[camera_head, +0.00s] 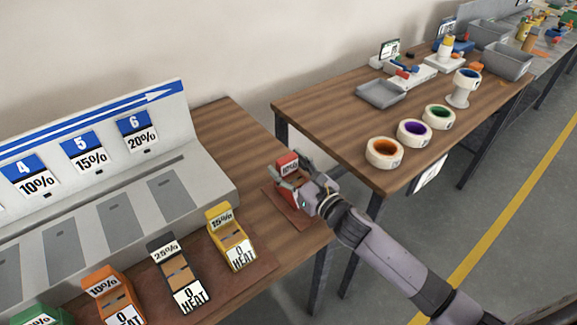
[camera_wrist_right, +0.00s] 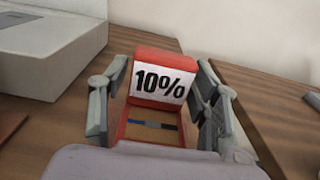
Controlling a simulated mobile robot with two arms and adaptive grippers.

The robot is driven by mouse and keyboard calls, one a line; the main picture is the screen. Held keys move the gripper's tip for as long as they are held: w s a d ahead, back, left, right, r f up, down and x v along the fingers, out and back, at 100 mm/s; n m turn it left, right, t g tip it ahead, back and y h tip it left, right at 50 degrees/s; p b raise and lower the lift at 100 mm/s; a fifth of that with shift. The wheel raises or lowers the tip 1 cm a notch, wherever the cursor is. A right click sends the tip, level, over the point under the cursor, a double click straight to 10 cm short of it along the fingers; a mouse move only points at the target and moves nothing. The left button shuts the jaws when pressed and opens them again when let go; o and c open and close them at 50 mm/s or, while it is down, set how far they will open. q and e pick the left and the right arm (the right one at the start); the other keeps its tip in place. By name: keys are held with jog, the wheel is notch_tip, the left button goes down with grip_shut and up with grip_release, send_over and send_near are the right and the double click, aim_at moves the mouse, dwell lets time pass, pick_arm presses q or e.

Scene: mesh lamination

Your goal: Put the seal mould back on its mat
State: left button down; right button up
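The seal mould, a red block with a white 10% label (camera_head: 287,165), is at the right end of the near table. It is over or on a small reddish-brown mat (camera_head: 301,220); I cannot tell whether it touches it. My right gripper (camera_head: 298,183) has its fingers along both sides of the mould and looks shut on it. In the right wrist view the red mould (camera_wrist_right: 163,80) sits upright between the two grey fingers (camera_wrist_right: 160,115), its 10% label facing the camera. My left gripper is not in view.
Yellow (camera_head: 232,237), black (camera_head: 178,275) and orange (camera_head: 113,297) moulds stand left on a long mat before a grey sloped stand (camera_head: 130,215). A second table (camera_head: 330,115) with tape rolls (camera_head: 384,152) and a grey tray (camera_head: 380,94) lies beyond a gap.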

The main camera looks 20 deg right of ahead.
jog(key=shift+o, duration=0.7)
jog(key=shift+r, duration=0.15)
jog(key=b+v, duration=0.2)
jog(key=v, duration=0.9)
jog(key=shift+s+d+r, duration=0.1)
jog(key=shift+s+d, duration=0.05)
jog(key=shift+s, duration=0.35)
